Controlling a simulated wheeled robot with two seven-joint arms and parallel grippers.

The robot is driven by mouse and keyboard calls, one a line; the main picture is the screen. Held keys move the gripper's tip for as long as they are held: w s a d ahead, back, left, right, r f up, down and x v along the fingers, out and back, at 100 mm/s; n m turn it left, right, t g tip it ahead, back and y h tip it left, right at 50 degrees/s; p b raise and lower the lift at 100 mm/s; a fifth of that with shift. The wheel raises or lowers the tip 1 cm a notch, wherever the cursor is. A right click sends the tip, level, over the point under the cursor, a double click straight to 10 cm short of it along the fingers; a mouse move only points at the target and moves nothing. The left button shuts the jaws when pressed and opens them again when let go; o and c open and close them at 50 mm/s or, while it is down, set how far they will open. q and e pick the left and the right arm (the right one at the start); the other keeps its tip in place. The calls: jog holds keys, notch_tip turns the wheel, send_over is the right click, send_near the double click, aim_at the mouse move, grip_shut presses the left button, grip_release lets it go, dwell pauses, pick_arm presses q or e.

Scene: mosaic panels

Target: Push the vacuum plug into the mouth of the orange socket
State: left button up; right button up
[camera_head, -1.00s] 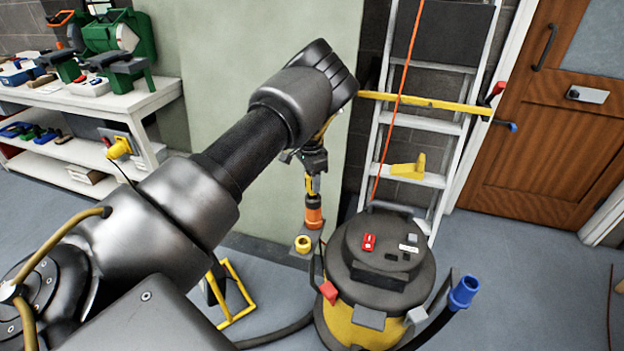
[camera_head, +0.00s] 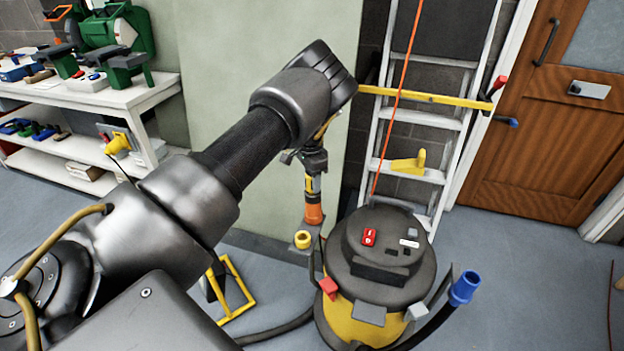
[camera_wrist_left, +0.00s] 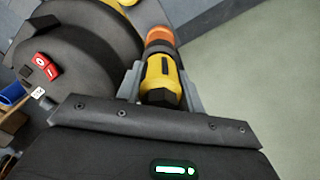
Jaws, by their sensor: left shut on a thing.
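The vacuum plug (camera_head: 312,186), yellow and black, points down in my left gripper (camera_head: 312,170). The gripper is shut on it; the wrist view shows the grey fingers on both sides of the plug (camera_wrist_left: 160,82). The orange socket (camera_head: 314,214) is directly below, in line with the plug, and also shows beyond it in the wrist view (camera_wrist_left: 159,34). A dark band lies between the yellow body and the orange part. I cannot tell how deep the plug sits in the mouth. My right gripper is not in view.
A yellow-black vacuum (camera_head: 372,262) stands right of the socket. A blue-ended hose (camera_head: 464,288) is at its right. A yellow ring (camera_head: 303,240) sits close beside the socket. A ladder (camera_head: 431,122) stands behind the vacuum, and a pale panel (camera_head: 262,110) behind my arm.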

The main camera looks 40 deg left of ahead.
pick_arm(q)
jog(key=shift+f+b, duration=0.3)
jog(key=shift+f, duration=0.35)
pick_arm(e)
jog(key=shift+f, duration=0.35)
pick_arm(q)
jog(key=o, duration=1.4)
jog(key=shift+c, duration=0.2)
jog(key=shift+r, duration=0.35)
jog(key=r, duration=0.5)
jog(key=r+p, duration=0.1)
jog(key=r, duration=0.4)
jog(key=shift+s+a+r, duration=0.1)
jog(key=shift+a, duration=0.1)
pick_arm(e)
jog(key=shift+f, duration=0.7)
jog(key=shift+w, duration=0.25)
